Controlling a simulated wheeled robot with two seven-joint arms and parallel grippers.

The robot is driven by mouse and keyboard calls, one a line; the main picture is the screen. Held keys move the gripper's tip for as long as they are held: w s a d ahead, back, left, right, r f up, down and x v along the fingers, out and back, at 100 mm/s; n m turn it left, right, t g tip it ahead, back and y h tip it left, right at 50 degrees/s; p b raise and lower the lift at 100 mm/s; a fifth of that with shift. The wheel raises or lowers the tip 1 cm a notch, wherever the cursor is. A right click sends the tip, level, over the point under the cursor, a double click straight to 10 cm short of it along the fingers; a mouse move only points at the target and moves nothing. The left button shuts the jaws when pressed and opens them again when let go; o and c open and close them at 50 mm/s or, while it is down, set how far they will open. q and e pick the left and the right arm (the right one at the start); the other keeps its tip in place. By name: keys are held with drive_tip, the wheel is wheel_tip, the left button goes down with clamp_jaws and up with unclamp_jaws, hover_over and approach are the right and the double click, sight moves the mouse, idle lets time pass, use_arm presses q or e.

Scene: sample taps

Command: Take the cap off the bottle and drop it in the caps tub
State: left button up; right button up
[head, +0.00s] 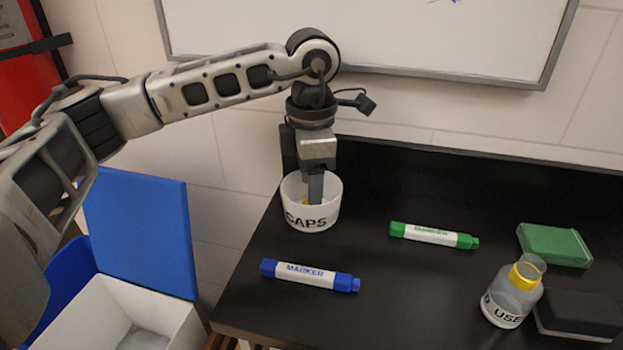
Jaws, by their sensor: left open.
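The white caps tub (311,222), lettered "CAPS", stands at the back left of the black table. My left gripper (315,190) points straight down into the tub, its fingertips below the rim and partly hidden by the front wall. It is open. A small yellow piece (305,202), perhaps the cap, shows inside the tub beside the fingers; most of it is hidden. The clear bottle (511,295) stands upright at the right, with a yellow ring round its neck and no cap visible on its clear mouth. My right gripper is out of view.
A blue marker (309,276) and a green marker (434,235) lie on the table (400,310). A green block (554,245) and a dark block (580,315) lie near the bottle. A white bin (170,325) and blue panel (140,232) are at lower left.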

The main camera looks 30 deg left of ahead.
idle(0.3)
use_arm(q)
wheel_tip(320, 180, up, 7)
drive_tip(key=p, duration=0.4)
drive_tip(key=shift+p, duration=0.3)
